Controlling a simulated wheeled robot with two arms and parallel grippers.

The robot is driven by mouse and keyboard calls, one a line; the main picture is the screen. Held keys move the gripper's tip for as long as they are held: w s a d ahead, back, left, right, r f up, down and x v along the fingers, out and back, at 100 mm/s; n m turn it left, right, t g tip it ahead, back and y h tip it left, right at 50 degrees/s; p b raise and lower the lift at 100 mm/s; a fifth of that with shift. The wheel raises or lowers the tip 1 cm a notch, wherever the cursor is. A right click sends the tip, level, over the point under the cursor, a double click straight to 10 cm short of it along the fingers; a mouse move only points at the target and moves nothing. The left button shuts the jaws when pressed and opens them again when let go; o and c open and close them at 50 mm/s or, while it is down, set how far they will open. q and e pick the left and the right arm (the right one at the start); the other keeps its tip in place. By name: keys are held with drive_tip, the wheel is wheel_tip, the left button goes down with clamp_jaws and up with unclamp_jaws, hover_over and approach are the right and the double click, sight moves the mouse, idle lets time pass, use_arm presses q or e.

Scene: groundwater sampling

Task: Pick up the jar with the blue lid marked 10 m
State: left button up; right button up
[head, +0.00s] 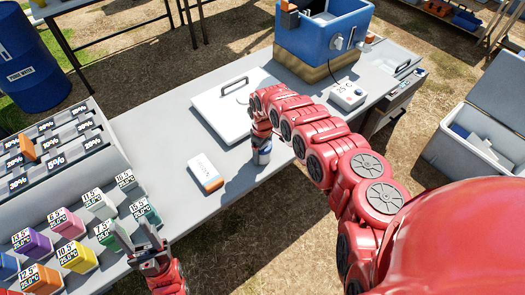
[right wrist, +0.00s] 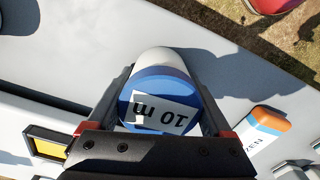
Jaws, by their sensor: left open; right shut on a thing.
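The jar (head: 262,157) stands upright at the table's near edge in the head view, mostly below my right gripper (head: 261,138). In the right wrist view its blue lid (right wrist: 152,88) carries a white label reading "10 m", seen upside down. The fingers of my right gripper are on both sides of the jar and shut on it. I cannot tell whether the jar's base touches the table. My left gripper (head: 149,243) is open and empty near the table's front left, beside the coloured blocks.
A white-and-orange box (head: 205,173) lies on the table (head: 168,128) left of the jar. A flat white board with a handle (head: 234,103) lies behind it. A blue bin (head: 318,45) and a white device (head: 347,95) are at the back. Labelled racks (head: 60,185) fill the left.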

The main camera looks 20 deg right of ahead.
drive_tip(key=shift+c, duration=0.9)
drive_tip(key=shift+r, duration=0.15)
